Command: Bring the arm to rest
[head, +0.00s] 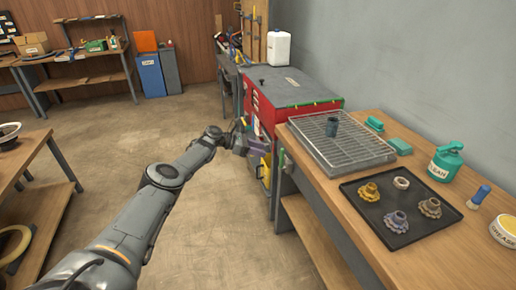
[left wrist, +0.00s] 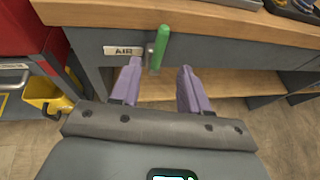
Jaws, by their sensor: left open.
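A green lever handle (left wrist: 158,48) stands just beyond the fingertips, on the grey bench side next to an AIR label (left wrist: 122,51). The green handle also shows in the head view (head: 281,158). Whether a finger touches it I cannot tell. My right gripper is not in view.
The wooden workbench (head: 440,246) carries a wire rack (head: 345,147), a black tray (head: 398,235) with several gears, and a green CLEAN bottle (head: 445,163). A red cabinet (head: 263,108) and a yellow bin (left wrist: 46,98) are close to the gripper. The floor (head: 225,235) is clear.

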